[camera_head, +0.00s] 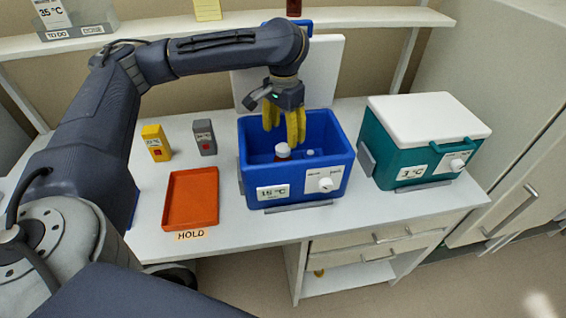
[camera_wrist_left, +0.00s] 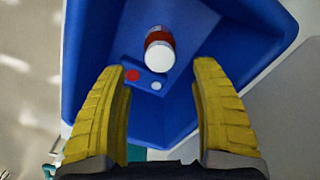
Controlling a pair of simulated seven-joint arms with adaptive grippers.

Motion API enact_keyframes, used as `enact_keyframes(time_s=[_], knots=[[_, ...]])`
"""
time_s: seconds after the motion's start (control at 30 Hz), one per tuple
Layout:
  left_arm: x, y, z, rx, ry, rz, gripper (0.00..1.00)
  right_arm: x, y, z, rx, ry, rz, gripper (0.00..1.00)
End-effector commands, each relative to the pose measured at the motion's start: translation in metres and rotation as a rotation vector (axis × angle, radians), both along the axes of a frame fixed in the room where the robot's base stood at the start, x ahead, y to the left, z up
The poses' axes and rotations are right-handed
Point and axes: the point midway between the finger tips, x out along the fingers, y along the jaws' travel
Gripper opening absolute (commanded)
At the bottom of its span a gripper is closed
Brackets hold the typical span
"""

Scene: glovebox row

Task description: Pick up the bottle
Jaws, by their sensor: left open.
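A bottle (camera_head: 282,152) with a white cap and a reddish-brown body stands inside the open blue cooler box (camera_head: 258,177), labelled 15 °C. My left gripper (camera_head: 284,132) hangs over the box, pointing down, with its yellow fingers apart and empty, just above the bottle. In the left wrist view the bottle (camera_wrist_left: 159,50) shows beyond the fingertips, midway between the open fingers (camera_wrist_left: 160,75). The bottle's lower part is hidden by the box wall in the head view. My right gripper is not in view.
A teal cooler (camera_head: 405,155) with a closed white lid stands right of the blue box. A red-orange HOLD tray (camera_head: 191,226) lies to its left. A yellow device (camera_head: 156,143) and a grey device (camera_head: 204,137) stand behind the tray. A shelf (camera_head: 160,29) runs along the back.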

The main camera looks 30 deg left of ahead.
Motion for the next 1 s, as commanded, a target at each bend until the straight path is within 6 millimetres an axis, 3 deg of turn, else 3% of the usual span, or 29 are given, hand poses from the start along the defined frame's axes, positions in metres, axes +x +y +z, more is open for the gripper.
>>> enact_keyframes(time_s=[0.2, 0.57, 1.0], knots=[[0.0, 0.0, -0.019, -0.001, 0.0, 0.0, 0.64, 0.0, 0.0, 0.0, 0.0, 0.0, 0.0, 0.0], [0.0, 0.0, -0.032, -0.001, 0.001, -0.001, 0.64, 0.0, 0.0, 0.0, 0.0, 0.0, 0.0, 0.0], [-0.001, 0.0, -0.071, -0.001, 0.0, 0.0, 0.64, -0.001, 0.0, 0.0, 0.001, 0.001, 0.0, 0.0]])
